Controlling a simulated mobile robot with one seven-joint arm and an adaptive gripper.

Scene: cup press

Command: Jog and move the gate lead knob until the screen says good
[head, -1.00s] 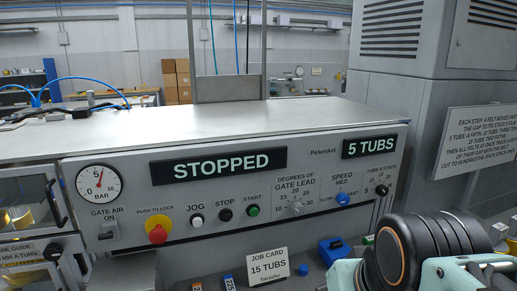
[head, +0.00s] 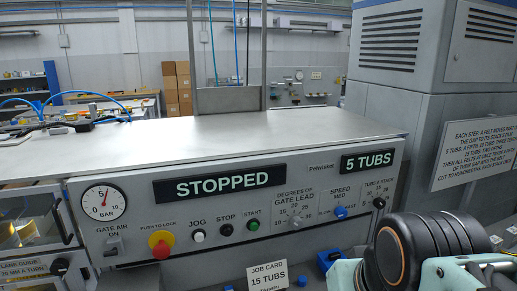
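The gate lead knob (head: 296,217) is a small grey dial right of centre on the control panel (head: 142,196), under the label "DEGREES OF GATE LEAD". Its exact setting is too small to read. The white JOG button (head: 199,236) sits left of the black STOP button (head: 226,230) and the green START button (head: 253,224). The main screen (head: 218,184) reads "STOPPED". A second screen (head: 367,161) reads "5 TUBS". My arm fills the lower right, and my gripper's fingertips are not in view.
A red lock button (head: 160,244) on a yellow base, a blue speed knob (head: 340,212) and a black tubs-a-stack knob (head: 379,203) share the panel. A job card (head: 267,280) reading "15 TUBS" stands in front. A grey cabinet (head: 425,85) rises at right.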

